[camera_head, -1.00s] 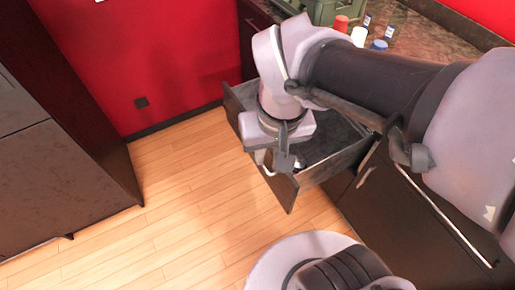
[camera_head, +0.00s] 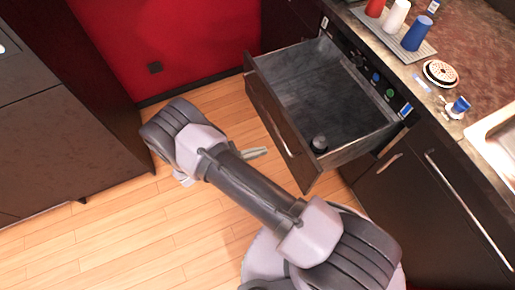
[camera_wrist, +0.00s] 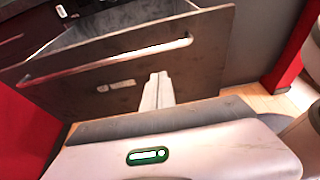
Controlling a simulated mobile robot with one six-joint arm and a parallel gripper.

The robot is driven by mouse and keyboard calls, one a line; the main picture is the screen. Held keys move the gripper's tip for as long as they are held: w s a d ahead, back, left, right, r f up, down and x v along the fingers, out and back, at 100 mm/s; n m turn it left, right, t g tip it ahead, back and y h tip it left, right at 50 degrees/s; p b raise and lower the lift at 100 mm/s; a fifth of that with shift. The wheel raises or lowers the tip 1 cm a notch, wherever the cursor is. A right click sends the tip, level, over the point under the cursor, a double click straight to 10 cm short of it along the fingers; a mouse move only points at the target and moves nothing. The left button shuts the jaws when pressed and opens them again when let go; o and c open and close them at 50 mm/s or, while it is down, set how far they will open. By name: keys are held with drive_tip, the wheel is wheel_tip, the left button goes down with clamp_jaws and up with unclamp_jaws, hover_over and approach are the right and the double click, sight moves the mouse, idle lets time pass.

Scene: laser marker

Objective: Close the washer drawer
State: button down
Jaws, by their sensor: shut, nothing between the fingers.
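The washer drawer (camera_head: 267,108) stands pulled out from the dark counter unit, with a grey interior and a bar handle on its front. A small dark round item (camera_head: 319,143) sits inside near the front corner. In the wrist view the drawer front (camera_wrist: 205,62) faces me, with its long handle (camera_wrist: 110,62) slanting across it. My gripper (camera_wrist: 158,76) is shut and empty, pointing at the drawer front, below the handle. In the head view my gripper (camera_head: 264,152) shows beside my arm, just outside the front. I cannot tell whether it touches.
The counter (camera_head: 480,60) on the right holds a rack with red, white and blue cups (camera_head: 418,34), a patterned disc (camera_head: 440,73) and a sink (camera_head: 497,140). A tall dark cabinet (camera_head: 60,120) stands left. Wooden floor (camera_head: 130,235) lies free between them.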

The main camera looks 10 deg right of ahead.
sight(291, 142)
drive_tip(key=x, duration=0.3)
drive_tip(key=b+x, duration=0.1)
drive_tip(key=x, duration=0.2)
drive_tip(key=r+b+x, duration=0.1)
drive_tip(key=x, duration=0.2)
drive_tip(key=shift+w+d, duration=0.1)
drive_tip(key=shift+d, duration=0.2)
drive_tip(key=shift+d, duration=0.1)
